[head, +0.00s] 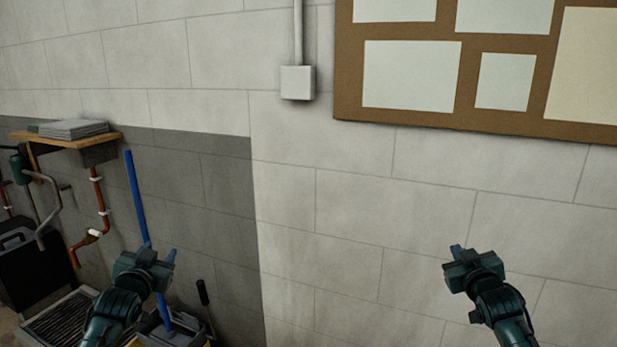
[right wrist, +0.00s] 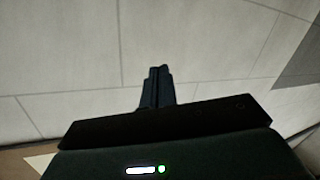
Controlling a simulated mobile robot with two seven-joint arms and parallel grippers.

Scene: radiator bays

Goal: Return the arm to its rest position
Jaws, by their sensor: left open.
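My left gripper (head: 159,256) is raised in the lower left of the head view, in front of a blue pole. Its two fingers stand apart, with nothing seen between them. My right gripper (head: 456,251) is raised at the lower right of the head view, in front of the bare wall. In the right wrist view its dark fingers (right wrist: 157,86) are close together and hold nothing that I can see.
The blue pole (head: 134,190) rises from a bucket partly hidden by my left arm. A wooden shelf (head: 72,142) with grey sheets, red pipes (head: 97,185) and a black case (head: 20,265) are at left. A corkboard (head: 350,85) hangs upper right. The wall (head: 365,225) between my grippers is bare.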

